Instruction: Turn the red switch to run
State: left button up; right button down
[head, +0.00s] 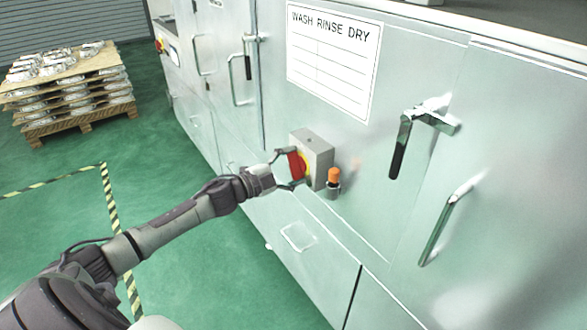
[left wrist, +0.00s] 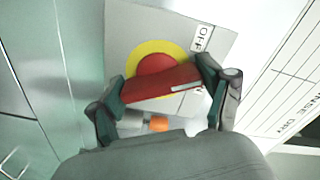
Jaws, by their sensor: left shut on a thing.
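The red switch (head: 296,164) is a bar handle on a round yellow plate, mounted on a grey box (head: 318,153) on the machine's front. In the left wrist view the red handle (left wrist: 160,83) lies nearly level, slightly tilted, across the yellow plate (left wrist: 135,62). A white mark shows near its right end. An OFF label (left wrist: 202,38) is at the box's upper right; a second label below it is mostly hidden by a finger. My left gripper (head: 288,171) is shut on the handle, one finger at each end, also in the wrist view (left wrist: 162,88). My right gripper is out of view.
An orange-topped lamp (head: 334,178) stands close to the right of the box. Machine door handles (head: 402,143) stick out farther right. A pallet of castings (head: 75,95) is at the far left. The green floor between is clear.

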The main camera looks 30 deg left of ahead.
pick_arm(q)
jog(key=m+b, duration=0.1)
jog(key=m, duration=0.3)
jog(key=shift+d+m+b, duration=0.1)
jog(key=shift+m+b, duration=0.45)
jog(key=shift+m, duration=0.45)
jog(key=o, duration=1.1)
jog(key=shift+s, duration=0.1)
jog(key=v, duration=1.2)
